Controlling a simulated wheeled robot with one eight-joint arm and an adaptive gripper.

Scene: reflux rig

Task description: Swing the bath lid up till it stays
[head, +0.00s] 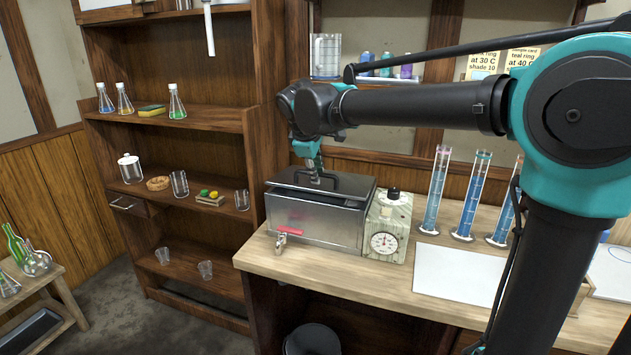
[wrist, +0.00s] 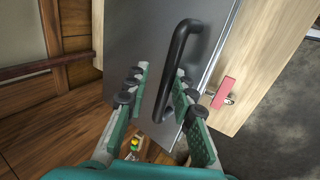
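The bath (head: 318,222) is a metal box on the wooden bench, with a small tap (head: 281,241) and red tag low on its front. A black bar handle (wrist: 173,70) is fixed to the lid. My gripper (head: 315,176) points down just above the lid. In the wrist view my gripper (wrist: 160,82) has its two green fingers apart, with part of the handle between them. Whether either finger touches the handle is unclear.
A control box with a dial (head: 384,243) stands against the bath's right side. Several blue-filled cylinders (head: 470,195) stand farther right, by a white sheet (head: 458,272). A wooden shelf (head: 190,125) with glassware is at left. The space directly over the lid holds my arm.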

